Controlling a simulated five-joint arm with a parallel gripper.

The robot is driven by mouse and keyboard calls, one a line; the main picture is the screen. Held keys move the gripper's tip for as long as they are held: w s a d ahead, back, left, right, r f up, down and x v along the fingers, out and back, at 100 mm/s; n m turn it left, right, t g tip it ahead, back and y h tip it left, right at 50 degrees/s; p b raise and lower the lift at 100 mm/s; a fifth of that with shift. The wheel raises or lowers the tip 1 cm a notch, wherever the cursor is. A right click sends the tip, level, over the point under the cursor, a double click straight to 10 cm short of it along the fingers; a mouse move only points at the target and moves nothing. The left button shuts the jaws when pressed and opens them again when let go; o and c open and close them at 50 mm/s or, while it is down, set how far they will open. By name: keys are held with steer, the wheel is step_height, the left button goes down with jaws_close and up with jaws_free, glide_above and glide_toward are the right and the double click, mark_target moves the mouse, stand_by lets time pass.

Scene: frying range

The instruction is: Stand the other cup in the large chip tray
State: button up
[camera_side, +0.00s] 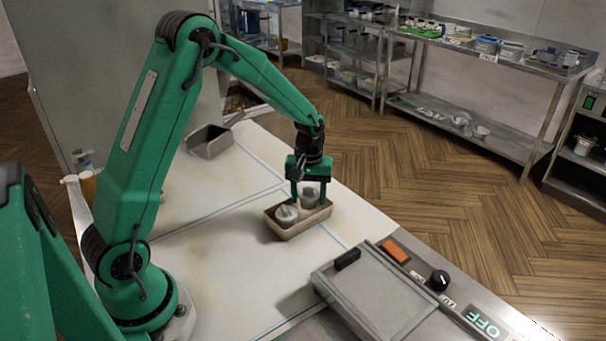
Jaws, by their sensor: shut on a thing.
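The tan rectangular tray (308,228), which I take to be the large chip tray, sits on the pale worktop in the side view. A whitish cup (286,214) is in its left part, clear of my fingers. My gripper (309,194) points down over the tray's right part. It is shut on a second, greyish cup (309,199), which looks upright. This cup is inside the tray's outline, partly hidden by the fingers. I cannot tell whether its base touches the tray floor.
A smaller grey tray (209,143) stands farther back on the worktop. A fryer unit with a flat lid (375,300), an orange switch (396,252) and a black knob (439,280) is at the front right. The worktop left of the tan tray is clear.

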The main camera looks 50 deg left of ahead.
steer(key=shift+f, duration=1.4)
steer(key=shift+f, duration=0.1)
steer(key=o, duration=0.8)
step_height(320, 180, up, 12)
steer(key=shift+r, duration=0.1)
steer(key=shift+s+r, duration=0.1)
steer(key=shift+r, duration=0.05)
